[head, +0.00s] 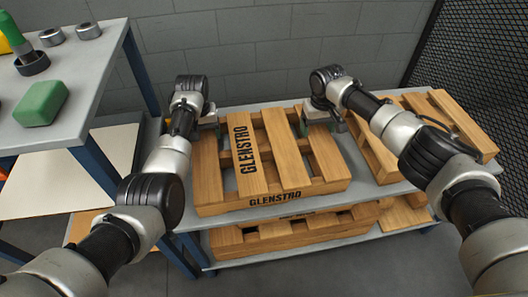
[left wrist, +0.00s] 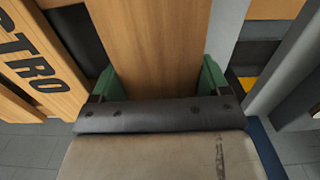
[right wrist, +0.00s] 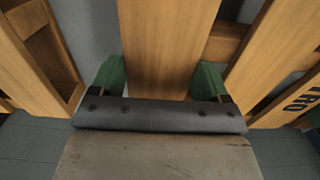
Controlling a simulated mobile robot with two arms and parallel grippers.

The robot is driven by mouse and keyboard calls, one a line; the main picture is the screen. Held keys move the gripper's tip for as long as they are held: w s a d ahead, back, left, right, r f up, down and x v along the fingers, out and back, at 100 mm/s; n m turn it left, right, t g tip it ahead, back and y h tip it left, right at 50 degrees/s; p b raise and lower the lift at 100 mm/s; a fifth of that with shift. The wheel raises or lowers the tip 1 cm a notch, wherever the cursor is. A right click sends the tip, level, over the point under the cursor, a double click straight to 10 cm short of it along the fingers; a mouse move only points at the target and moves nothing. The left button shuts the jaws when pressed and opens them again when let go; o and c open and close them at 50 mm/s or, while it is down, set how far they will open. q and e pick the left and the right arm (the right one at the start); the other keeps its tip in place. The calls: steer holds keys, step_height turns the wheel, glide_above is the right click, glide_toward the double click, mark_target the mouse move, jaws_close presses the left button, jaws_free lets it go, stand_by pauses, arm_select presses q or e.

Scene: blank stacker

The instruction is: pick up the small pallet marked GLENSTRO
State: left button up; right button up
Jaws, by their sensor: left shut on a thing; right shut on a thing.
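The small wooden pallet marked GLENSTRO (head: 287,163) lies flat on the top of the grey rack, with black lettering on one slat and on its front edge. My left gripper (head: 208,122) is at its far left corner, shut on the leftmost slat; this slat (left wrist: 160,40) runs between the green fingers in the left wrist view. My right gripper (head: 315,118) is at its far right side, shut on the rightmost slat; this slat (right wrist: 166,40) sits between the fingers in the right wrist view. The fingertips are partly hidden in the head view.
Another pallet (head: 457,122) stands close on the right, partly behind my right arm. More pallets (head: 290,232) lie on the lower shelf. A grey table (head: 75,90) at left holds a green block (head: 41,103) and metal rings (head: 88,31). A block wall and mesh panel (head: 475,60) stand behind.

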arm_select(q)
steer(key=c, duration=0.4)
arm_select(e)
steer(key=c, duration=0.4)
arm_select(q)
steer(key=shift+w+r, duration=0.1)
steer(key=shift+r, duration=0.1)
arm_select(e)
steer(key=shift+w+r, duration=0.1)
steer(key=shift+r, duration=0.1)
steer(key=shift+c, duration=0.2)
